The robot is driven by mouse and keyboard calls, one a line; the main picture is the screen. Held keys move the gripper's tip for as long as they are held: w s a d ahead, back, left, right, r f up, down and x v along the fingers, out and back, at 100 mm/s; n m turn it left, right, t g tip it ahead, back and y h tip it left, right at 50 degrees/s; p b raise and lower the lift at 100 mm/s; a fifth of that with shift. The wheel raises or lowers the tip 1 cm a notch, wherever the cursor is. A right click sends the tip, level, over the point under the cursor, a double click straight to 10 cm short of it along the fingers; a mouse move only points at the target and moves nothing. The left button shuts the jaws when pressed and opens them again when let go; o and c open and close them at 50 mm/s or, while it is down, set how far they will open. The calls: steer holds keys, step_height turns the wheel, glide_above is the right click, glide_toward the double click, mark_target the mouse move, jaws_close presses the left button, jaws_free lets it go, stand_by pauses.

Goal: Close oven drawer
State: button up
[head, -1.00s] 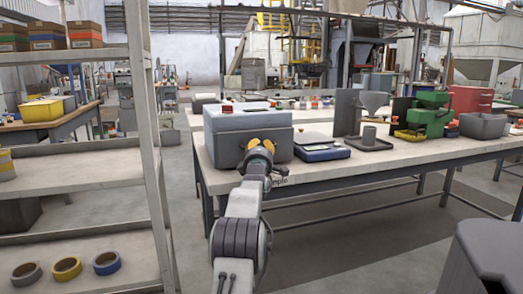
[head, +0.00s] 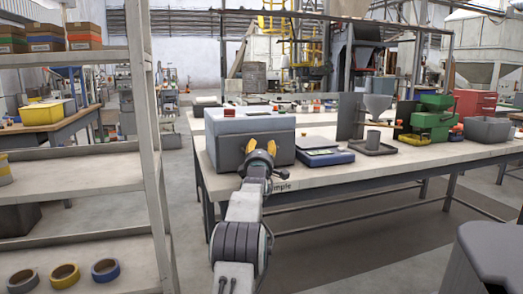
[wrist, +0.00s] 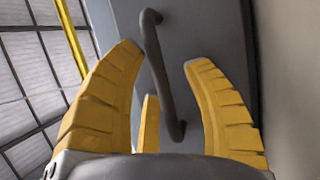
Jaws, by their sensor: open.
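The oven (head: 222,125) is a grey box with a lighter top, standing on the left end of the long workbench. Its front is partly hidden behind my gripper (head: 262,147) in the head view. In the wrist view, the grey drawer front (wrist: 205,30) fills the middle and carries a dark bar handle (wrist: 163,75). My gripper's yellow fingers (wrist: 164,57) are spread open, with the handle showing between them. I cannot tell whether the fingers touch the handle, or how far out the drawer stands.
The workbench (head: 345,178) also bears a blue scale (head: 325,157), a grey funnel stand (head: 378,105) and a green machine (head: 432,118). A shelf rack (head: 150,150) with tape rolls stands close on the left. Floor shows under the bench.

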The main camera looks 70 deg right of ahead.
steer(key=v, duration=1.2)
stand_by(0.5)
stand_by(0.7)
